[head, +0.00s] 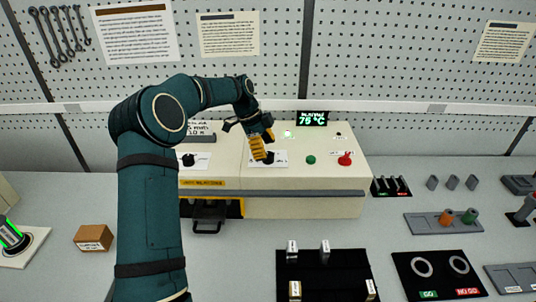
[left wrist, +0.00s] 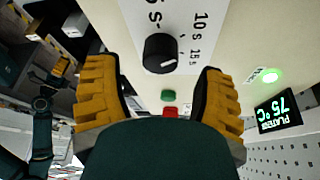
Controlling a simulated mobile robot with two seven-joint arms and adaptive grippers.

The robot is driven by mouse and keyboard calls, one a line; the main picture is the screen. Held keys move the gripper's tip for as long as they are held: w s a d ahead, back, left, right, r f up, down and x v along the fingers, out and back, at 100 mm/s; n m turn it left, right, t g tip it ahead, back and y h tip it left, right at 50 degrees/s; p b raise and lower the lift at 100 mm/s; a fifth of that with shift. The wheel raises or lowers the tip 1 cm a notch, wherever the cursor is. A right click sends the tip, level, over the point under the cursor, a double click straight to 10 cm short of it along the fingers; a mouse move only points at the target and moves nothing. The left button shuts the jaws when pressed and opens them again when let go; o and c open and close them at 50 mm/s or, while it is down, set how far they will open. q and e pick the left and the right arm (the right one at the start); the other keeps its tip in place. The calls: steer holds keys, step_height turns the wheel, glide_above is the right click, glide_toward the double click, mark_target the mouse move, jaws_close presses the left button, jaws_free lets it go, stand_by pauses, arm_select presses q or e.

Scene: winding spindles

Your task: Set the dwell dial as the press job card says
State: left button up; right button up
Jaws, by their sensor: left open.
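The dwell dial is a black knob (head: 270,158) on a white plate on the cream press (head: 300,205). In the left wrist view the dial (left wrist: 160,50) has a white pointer mark, on its lower right side there. Labels reading 10 s and 15 s and a partly cut one stand around it; I cannot tell which one the mark meets. My left gripper (head: 263,148) is open at the dial, with yellow fingers apart on either side of it in the wrist view. Posted cards (head: 228,34) hang on the pegboard, too small to read. My right gripper is not in view.
A green button (head: 311,160), a red knob (head: 345,159) and a display (head: 312,118) reading 75 °C sit right of the dial. Another black knob (head: 188,160) is left. A black tray (head: 325,270) stands in front of the press.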

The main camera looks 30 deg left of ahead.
arm_select(q)
steer(key=v, duration=0.9)
steer(key=shift+s, duration=0.15)
